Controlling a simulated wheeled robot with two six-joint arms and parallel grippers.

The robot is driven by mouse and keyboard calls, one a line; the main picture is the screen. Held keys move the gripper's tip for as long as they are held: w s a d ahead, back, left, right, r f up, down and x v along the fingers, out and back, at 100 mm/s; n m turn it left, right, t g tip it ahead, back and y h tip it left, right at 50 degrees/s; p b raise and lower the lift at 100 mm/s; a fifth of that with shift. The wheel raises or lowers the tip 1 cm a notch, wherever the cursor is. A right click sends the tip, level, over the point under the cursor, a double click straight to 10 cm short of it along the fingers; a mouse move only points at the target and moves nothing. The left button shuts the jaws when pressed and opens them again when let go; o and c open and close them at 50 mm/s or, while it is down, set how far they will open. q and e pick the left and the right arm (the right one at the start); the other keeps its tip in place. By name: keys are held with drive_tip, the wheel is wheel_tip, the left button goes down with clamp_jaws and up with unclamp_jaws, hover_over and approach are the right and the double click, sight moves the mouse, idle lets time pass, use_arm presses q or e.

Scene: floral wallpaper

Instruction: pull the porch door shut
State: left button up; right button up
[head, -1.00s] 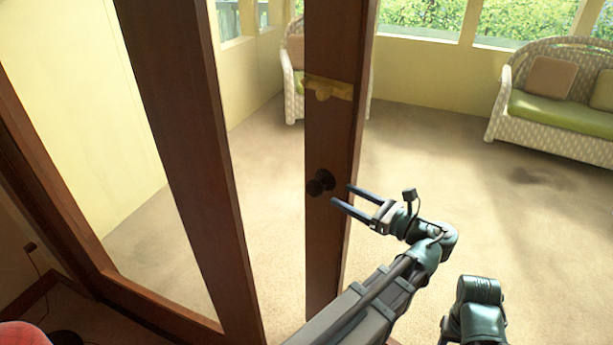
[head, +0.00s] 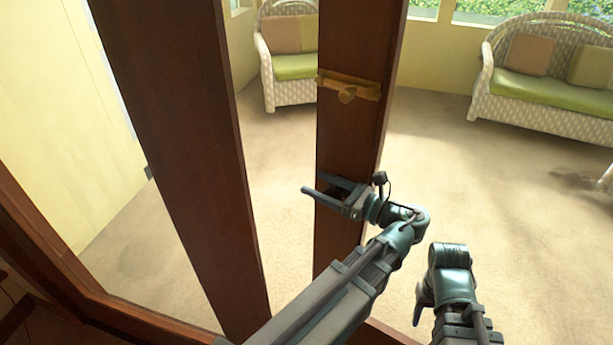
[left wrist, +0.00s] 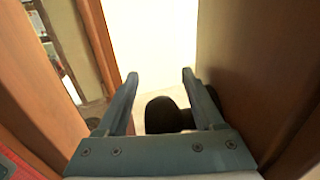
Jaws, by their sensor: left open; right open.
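The brown wooden porch door (head: 345,135) stands ajar, with a brass latch (head: 347,88) on its edge stile. My left gripper (head: 312,183) is open in front of the stile, below the latch. Its fingers point left in the head view and mostly hide the dark knob there. In the left wrist view the round black knob (left wrist: 165,115) shows between the two open fingers (left wrist: 160,76), close to the palm, with the wooden stile to the right. My right gripper (head: 421,302) is low at the right, away from the door, partly hidden by its own arm.
A dark wooden post (head: 180,130) and a low sill (head: 150,325) frame the left side. Beyond the door, a wicker chair (head: 268,85) and a wicker sofa (head: 550,118) stand on a beige floor (head: 470,190).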

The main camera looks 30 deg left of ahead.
use_arm(q)
clamp_jaws()
idle(0.4)
idle(1.1)
